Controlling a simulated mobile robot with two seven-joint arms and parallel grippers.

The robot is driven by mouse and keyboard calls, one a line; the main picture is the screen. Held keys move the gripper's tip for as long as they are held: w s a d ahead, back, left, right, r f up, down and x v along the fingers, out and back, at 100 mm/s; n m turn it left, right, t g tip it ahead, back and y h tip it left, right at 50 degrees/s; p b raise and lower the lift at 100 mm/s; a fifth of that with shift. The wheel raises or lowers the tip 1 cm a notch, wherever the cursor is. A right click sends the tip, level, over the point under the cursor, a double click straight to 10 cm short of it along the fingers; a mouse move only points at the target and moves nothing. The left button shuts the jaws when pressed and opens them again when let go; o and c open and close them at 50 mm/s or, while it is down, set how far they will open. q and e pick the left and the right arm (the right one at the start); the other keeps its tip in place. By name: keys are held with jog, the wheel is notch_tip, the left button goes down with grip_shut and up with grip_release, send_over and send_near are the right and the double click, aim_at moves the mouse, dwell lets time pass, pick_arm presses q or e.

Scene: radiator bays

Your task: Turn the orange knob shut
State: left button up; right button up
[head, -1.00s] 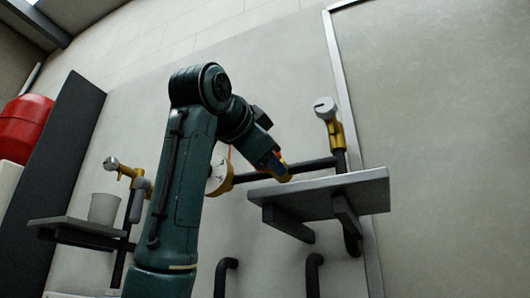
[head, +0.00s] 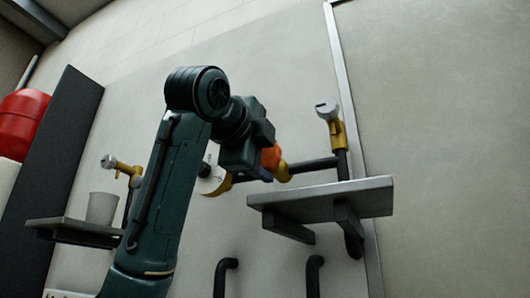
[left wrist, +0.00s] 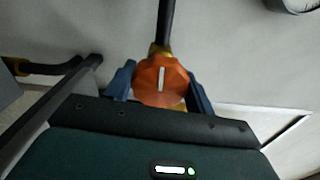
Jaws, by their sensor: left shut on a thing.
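The orange knob (head: 270,156) sits on a brass valve on the dark horizontal pipe, left of and above the right grey shelf. In the left wrist view the orange knob (left wrist: 161,79) faces the camera, with a white line on its face running nearly in line with the dark pipe behind it. My left gripper (left wrist: 160,88) has a blue finger on either side of the knob and is shut on it. In the head view my left gripper (head: 265,166) is partly hidden by its own wrist. My right gripper is not in view.
A grey shelf (head: 365,190) projects just below right of the knob. A brass fitting (head: 336,132) stands above it. A white gauge (head: 211,181) is partly behind my arm. A grey cup (head: 102,208) stands on the left shelf (head: 75,231). A red tank (head: 22,122) is far left.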

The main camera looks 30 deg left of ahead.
pick_arm(q)
jog(key=shift+f+m, duration=0.1)
jog(key=shift+m, duration=0.3)
jog(key=o, duration=1)
jog(key=s+b, duration=0.3)
jog(key=s, duration=1)
jog(key=shift+d+b, duration=0.35)
